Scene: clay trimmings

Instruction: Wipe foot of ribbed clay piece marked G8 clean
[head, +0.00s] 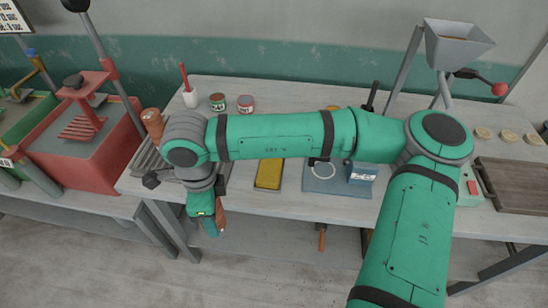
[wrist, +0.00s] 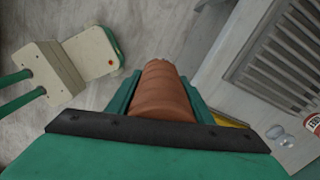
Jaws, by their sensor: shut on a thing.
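My gripper (wrist: 162,100) is shut on a ribbed terracotta-coloured clay piece (wrist: 164,80), which lies between the two green fingers in the wrist view. In the head view my gripper (head: 207,226) hangs by the table's front left edge, and part of the held clay (head: 221,217) shows beside it. No G8 mark is readable on it, and its gripped end is hidden. Another terracotta-coloured piece (head: 152,123) stands at the table's left end by a slatted grey rack (head: 150,160). A yellow pad (head: 269,174), possibly a sponge, lies in a dark tray mid-table.
A blue-grey mat (head: 323,180) with a pale ring and a blue box (head: 362,172) sit right of the pad. Two labelled jars (head: 217,102) (head: 246,104) stand at the back. A red press bench (head: 85,150) is at left. A wooden tray (head: 515,185) is at right.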

